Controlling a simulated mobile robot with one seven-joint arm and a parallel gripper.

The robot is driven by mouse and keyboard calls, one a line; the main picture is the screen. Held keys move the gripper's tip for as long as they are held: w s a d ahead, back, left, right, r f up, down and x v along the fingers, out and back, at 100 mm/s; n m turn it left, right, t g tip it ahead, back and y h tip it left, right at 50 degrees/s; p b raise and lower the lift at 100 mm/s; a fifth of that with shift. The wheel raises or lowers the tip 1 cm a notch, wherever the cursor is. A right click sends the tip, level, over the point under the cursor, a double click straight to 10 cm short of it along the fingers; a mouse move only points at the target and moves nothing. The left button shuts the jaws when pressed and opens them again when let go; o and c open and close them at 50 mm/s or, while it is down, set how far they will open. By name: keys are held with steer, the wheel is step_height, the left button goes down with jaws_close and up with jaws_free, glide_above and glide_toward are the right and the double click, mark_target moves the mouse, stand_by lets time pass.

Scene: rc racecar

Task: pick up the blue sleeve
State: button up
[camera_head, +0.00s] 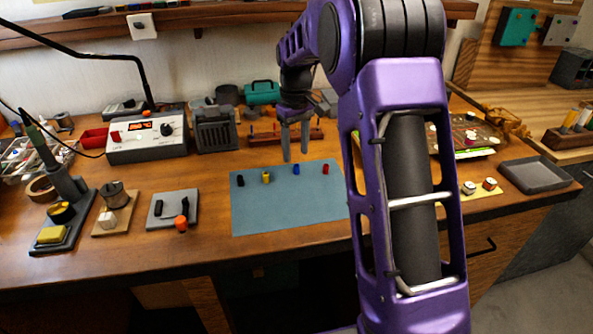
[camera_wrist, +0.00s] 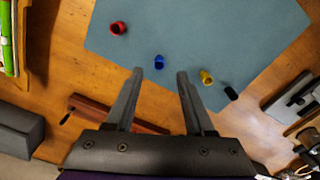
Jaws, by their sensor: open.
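The blue sleeve (camera_head: 296,169) is a small cylinder on the blue-grey mat (camera_head: 290,205), in a row with black, yellow and red sleeves. In the wrist view the blue sleeve (camera_wrist: 159,62) lies just beyond the fingertips, nearer the left finger. My gripper (camera_head: 295,158) is open and empty, with its fingers pointing down near the back edge of the mat. It also shows in the wrist view (camera_wrist: 160,73), with nothing between the fingers.
The yellow sleeve (camera_head: 266,177) and black sleeve (camera_head: 240,181) stand left of the blue one, the red sleeve (camera_head: 325,169) right. A wooden rack (camera_head: 262,138) stands behind the mat. The mat's front is clear. A grey tray (camera_head: 535,175) sits at the right.

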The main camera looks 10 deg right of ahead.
mark_target(297, 173)
step_height(297, 173, down, 4)
steer(key=shift+s+d+f+b, duration=0.1)
steer(key=shift+b, duration=0.2)
jaws_close()
